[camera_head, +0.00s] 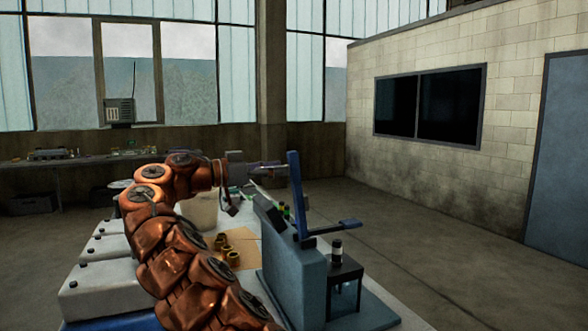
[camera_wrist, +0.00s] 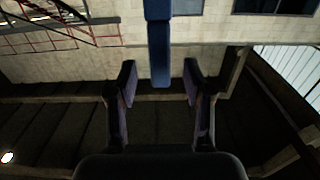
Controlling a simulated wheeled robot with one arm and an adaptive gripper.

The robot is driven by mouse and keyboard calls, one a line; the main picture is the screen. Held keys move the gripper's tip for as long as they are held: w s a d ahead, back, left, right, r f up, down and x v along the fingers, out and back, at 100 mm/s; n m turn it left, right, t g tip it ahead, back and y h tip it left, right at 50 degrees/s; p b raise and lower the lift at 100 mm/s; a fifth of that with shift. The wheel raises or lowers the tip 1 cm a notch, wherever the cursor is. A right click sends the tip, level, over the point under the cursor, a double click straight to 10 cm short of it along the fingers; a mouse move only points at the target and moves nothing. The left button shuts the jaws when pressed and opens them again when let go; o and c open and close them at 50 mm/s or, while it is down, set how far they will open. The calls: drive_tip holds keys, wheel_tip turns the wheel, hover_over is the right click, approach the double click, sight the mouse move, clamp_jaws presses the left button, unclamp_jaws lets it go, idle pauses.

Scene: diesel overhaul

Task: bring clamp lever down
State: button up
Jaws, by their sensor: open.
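The clamp lever (camera_head: 296,190) is a blue bar standing nearly upright on top of the blue clamp fixture (camera_head: 297,275) in the head view. My gripper (camera_head: 278,168) is open at the lever's left, near its upper part. In the wrist view, the blue lever (camera_wrist: 158,45) comes down from the top edge, and its visible end lies between the two open fingertips of my gripper (camera_wrist: 160,78). Neither finger visibly touches it. A short blue arm (camera_head: 335,227) sticks out to the right from the lever's foot. Whether the lever is deep between the fingers I cannot tell.
A black stand with a dark cylinder (camera_head: 337,252) sits right of the fixture. Several brass parts (camera_head: 228,252) lie on a tan board to its left. The floor at the right (camera_head: 440,240) is clear.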

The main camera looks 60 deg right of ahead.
sight(294, 183)
drive_tip(key=shift+x, duration=2.5)
clamp_jaws()
